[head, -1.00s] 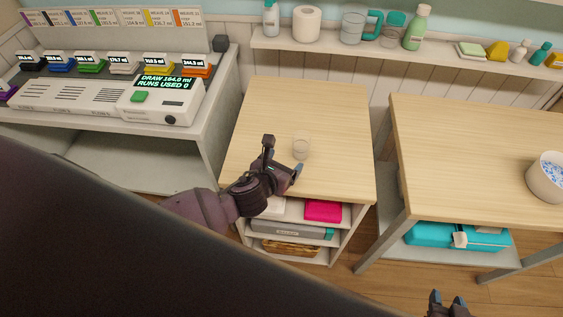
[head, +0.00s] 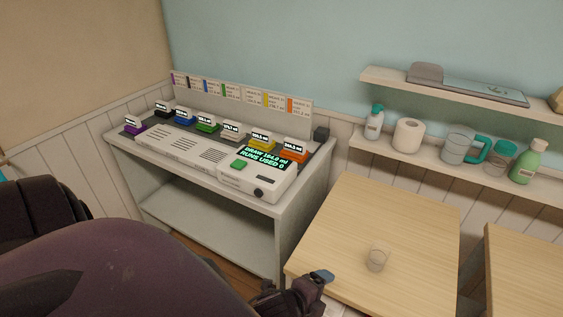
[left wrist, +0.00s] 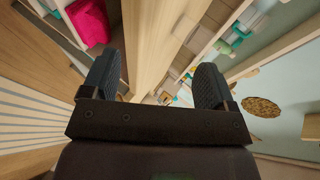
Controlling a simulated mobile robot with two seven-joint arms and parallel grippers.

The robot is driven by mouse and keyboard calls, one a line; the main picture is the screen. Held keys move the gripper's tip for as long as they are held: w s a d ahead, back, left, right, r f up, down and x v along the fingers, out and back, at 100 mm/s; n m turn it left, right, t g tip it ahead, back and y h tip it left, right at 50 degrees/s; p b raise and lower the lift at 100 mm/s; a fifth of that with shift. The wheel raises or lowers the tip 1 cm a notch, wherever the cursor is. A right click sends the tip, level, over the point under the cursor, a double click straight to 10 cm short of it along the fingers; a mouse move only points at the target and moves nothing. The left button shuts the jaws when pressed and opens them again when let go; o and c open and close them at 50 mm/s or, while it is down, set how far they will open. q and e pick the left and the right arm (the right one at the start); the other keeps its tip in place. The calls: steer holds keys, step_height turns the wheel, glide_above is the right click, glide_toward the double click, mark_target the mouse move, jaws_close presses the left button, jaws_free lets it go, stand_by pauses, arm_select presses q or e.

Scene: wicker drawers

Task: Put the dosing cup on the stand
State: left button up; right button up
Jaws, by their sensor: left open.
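A small clear cup (head: 377,258), which looks like the dosing cup, stands upright on the light wooden table (head: 410,215). My left gripper (head: 300,288) is at the bottom of the head view, near the table's front left edge, left of the cup and apart from it. Its two dark pads stand wide apart in the left wrist view (left wrist: 155,88), with nothing held between them. The cup cannot be made out in the left wrist view. I cannot tell which part is the stand. My right gripper is out of view.
A white dosing machine (head: 215,165) with several coloured, labelled units stands on a grey bench; its display reads "DRAW 164.0 ml RUNS USED 0". Wall shelves hold a paper roll (head: 408,135), bottles and jugs. A second wooden table (head: 525,265) is at right. The tabletop around the cup is clear.

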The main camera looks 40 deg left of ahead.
arm_select(q)
steer(key=s+a+f+n+y, duration=0.1)
steer(key=s+a+n, duration=0.4)
steer(key=n, duration=1)
steer(key=shift+s+a+f+n, duration=0.3)
steer(key=shift+s+a+n, duration=0.1)
steer(key=shift+s, duration=0.8)
